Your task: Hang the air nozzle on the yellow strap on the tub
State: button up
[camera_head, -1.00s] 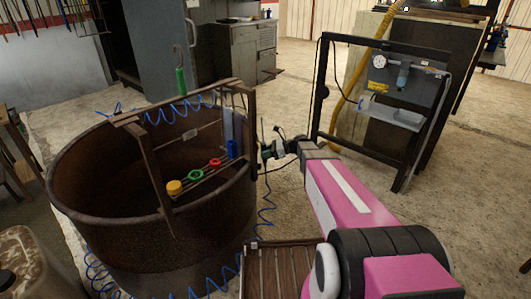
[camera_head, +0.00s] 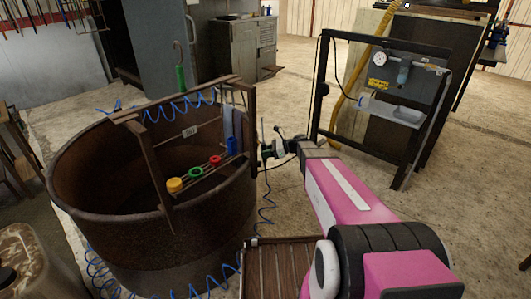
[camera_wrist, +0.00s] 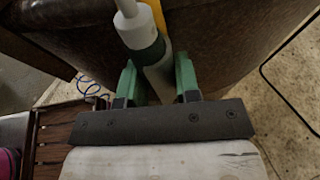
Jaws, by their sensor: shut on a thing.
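The air nozzle (camera_wrist: 143,38), white with a dark green band, is between the green fingers of my gripper (camera_wrist: 157,75) in the wrist view. My gripper is shut on it. A strip of the yellow strap (camera_wrist: 157,14) shows right behind the nozzle, against the tub's brown wall. I cannot tell whether nozzle and strap touch. In the head view the tub (camera_head: 120,245) is a large round rusty vessel, and my gripper (camera_head: 264,151) is at its right side, near the rim. The nozzle and strap are too small or hidden to make out there.
A rack on the tub holds a yellow roll (camera_head: 174,185), green and red rings and a blue cylinder (camera_head: 231,146). A blue coiled hose (camera_head: 266,205) hangs beside the tub. A slatted wooden surface (camera_head: 283,268) stands in front. A dark-framed stand (camera_head: 400,118) is at right.

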jog(key=o, duration=0.8)
jog(key=shift+c, duration=0.2)
jog(key=shift+d, duration=0.1)
jog(key=w+v, duration=0.1)
jog(key=v, duration=0.9)
jog(key=s+d+f+n+h, duration=0.2)
jog(key=s+n+h, duration=0.5)
jog(key=s+n, duration=0.2)
jog(key=s+d+f+n+h, duration=0.2)
jog(key=s+n+h, duration=0.5)
jog(key=s, duration=0.6)
jog(key=shift+d+f+n+g, duration=0.15)
jog(key=shift+f+n+g, duration=0.25)
jog(key=shift+f+n, duration=0.7)
jog(key=shift+s+r+n, duration=0.1)
jog(key=shift+r+n, duration=0.2)
jog(key=shift+r, duration=0.05)
